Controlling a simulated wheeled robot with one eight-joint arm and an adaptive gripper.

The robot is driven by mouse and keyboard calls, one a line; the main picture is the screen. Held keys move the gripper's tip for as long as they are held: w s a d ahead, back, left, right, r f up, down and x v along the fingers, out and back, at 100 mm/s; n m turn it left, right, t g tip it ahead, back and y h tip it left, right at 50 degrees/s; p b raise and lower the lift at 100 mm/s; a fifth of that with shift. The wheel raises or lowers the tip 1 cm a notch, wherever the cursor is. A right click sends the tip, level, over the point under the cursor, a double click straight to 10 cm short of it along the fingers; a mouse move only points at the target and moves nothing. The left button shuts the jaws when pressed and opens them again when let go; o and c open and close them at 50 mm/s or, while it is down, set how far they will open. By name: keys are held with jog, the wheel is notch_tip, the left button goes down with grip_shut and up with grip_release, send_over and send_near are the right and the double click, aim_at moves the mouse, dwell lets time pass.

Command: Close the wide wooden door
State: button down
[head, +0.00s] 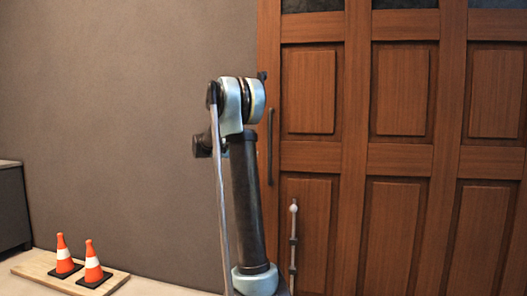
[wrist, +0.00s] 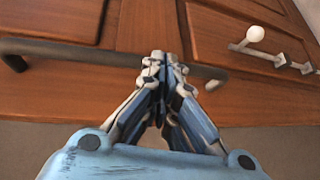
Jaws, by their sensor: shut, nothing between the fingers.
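The wide wooden door (head: 310,92) fills the right of the head view, brown with raised panels. I cannot tell whether it is ajar. Its long dark bar handle (head: 270,147) stands upright near the door's left edge. In the wrist view the door (wrist: 145,25) fills the upper part, and the handle (wrist: 70,52) crosses behind my fingertips. My gripper (wrist: 162,62) is shut and empty, its tips overlapping the handle in the picture. I cannot tell whether they touch it. My gripper is not clearly seen in the head view, where my arm stands before the door's left edge.
A slide bolt with a white knob (head: 293,209) is low on the door, and it also shows in the wrist view (wrist: 255,34). Two orange cones (head: 92,262) stand on a wooden board (head: 40,272) at lower left. A dark cabinet (head: 12,207) is at the far left.

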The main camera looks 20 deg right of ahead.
jog(key=w+r+h, duration=0.2)
jog(key=w, duration=0.5)
jog(key=d, duration=0.9)
jog(key=shift+f, duration=0.15)
jog(key=shift+s, duration=0.1)
